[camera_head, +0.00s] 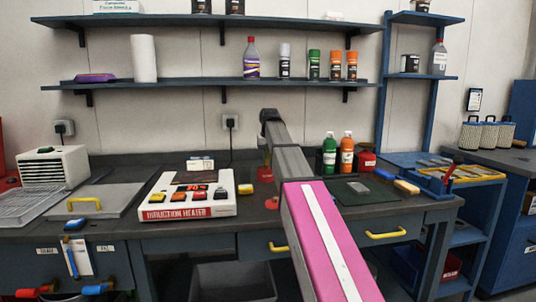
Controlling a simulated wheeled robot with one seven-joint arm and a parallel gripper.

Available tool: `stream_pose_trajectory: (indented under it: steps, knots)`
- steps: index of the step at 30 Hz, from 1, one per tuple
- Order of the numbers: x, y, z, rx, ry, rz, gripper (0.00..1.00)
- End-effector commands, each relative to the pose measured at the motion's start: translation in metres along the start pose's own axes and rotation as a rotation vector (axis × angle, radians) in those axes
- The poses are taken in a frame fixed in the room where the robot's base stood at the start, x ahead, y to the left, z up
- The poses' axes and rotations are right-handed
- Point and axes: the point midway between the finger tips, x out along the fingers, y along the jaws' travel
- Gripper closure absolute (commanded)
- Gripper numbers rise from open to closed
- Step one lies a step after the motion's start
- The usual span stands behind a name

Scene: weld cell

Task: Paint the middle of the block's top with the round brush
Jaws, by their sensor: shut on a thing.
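My arm reaches from the lower right up over the bench, and its dark far end is above the back of the bench. My gripper cannot be made out; it seems hidden behind my own arm. No round brush can be made out. A small grey piece (358,186) lies on a dark green mat (345,198) right of my arm; I cannot tell whether it is the block. A yellow-topped item (407,187) lies right of the mat.
The induction heater (188,195) stands on the bench left of my arm. A green bottle (329,155) and an orange bottle (347,153) stand behind the mat. A lidded metal box (90,201) and a vented unit (52,167) fill the left. Shelves (200,83) hang above.

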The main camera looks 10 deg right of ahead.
Motion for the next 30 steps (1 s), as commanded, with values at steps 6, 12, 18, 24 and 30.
stream_pose_trajectory:
  steps: [6, 12, 18, 24, 30]
  knots:
    - [0.0, 0.0, 0.0, 0.0, 0.0, 0.0, 1.0]
    - [0.0, 0.0, 0.0, 0.0, 0.0, 0.0, 1.0]
    - [-0.001, 0.0, 0.0, 0.0, 0.0, 0.0, 1.0]
    - [-0.011, 0.0, -0.003, 0.0, -0.001, 0.0, 1.0]
    - [-0.025, 0.0, -0.006, 0.0, 0.001, 0.0, 1.0]
